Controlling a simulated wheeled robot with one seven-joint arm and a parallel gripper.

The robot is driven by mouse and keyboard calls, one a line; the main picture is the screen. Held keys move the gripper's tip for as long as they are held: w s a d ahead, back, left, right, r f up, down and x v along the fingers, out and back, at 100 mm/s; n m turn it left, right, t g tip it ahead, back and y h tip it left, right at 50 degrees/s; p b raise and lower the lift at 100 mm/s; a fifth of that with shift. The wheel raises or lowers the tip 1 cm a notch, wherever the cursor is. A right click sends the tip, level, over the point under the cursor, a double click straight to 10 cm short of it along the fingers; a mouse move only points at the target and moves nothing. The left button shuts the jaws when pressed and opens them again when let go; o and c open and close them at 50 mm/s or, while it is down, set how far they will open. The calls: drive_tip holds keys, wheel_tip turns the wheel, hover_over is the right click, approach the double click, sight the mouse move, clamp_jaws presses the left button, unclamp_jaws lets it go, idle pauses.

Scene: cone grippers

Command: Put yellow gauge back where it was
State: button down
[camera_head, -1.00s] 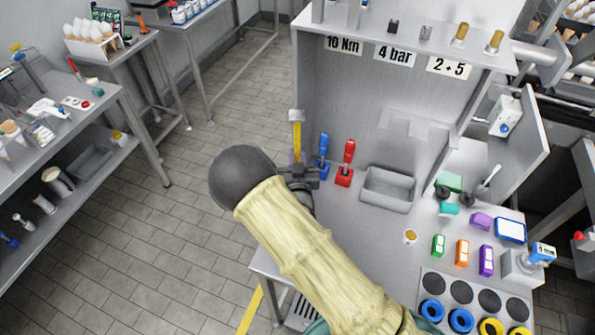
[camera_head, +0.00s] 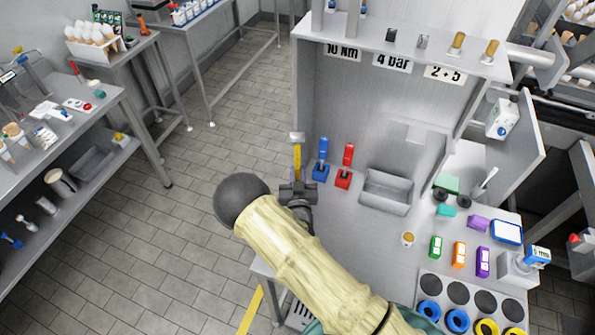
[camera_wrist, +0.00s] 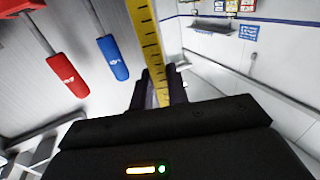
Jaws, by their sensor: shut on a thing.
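The yellow gauge (camera_head: 297,160) is a long yellow bar with a pale block at its top, upright at the left end of the bench. In the wrist view the gauge (camera_wrist: 149,40) shows dark tick marks and runs up from between the fingers. My gripper (camera_head: 297,187) is shut on its lower part; the fingers also show in the wrist view (camera_wrist: 160,90). The gauge's lower end is hidden, so I cannot tell whether it touches the bench.
A blue-handled tool (camera_head: 322,158) and a red-handled tool (camera_head: 345,165) stand on bases just right of the gauge. A grey tray (camera_head: 387,190) is further right. A small cup (camera_head: 408,239) and coloured blocks sit on the bench (camera_head: 350,225). Tiled floor lies left.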

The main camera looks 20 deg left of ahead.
drive_tip(key=shift+f, duration=0.15)
drive_tip(key=c, duration=1.4)
unclamp_jaws()
drive_tip(key=shift+o, duration=0.2)
drive_tip(key=shift+s, duration=0.1)
drive_tip(key=b+v, duration=0.5)
drive_tip(key=v, duration=0.7)
drive_tip(key=shift+b, duration=0.35)
